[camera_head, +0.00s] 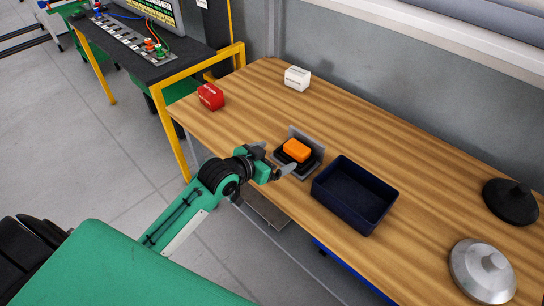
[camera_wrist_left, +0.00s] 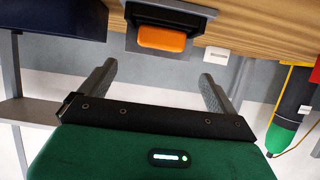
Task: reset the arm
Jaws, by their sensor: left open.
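My left gripper (camera_head: 276,160) is open and empty at the front edge of the wooden table. Its two spread fingers also show in the left wrist view (camera_wrist_left: 158,88). Just beyond it an orange block (camera_head: 297,150) sits on a dark stand with an upright grey back plate (camera_head: 305,138). The orange block also shows in the left wrist view (camera_wrist_left: 162,38), ahead of the fingers and apart from them. My right gripper does not show.
A dark blue bin (camera_head: 355,195) stands right of the stand. A red box (camera_head: 210,96) and white box (camera_head: 297,78) lie toward the back left. A black disc (camera_head: 510,202) and silver disc (camera_head: 482,272) are at the right. A yellow-framed bench (camera_head: 198,72) adjoins the table.

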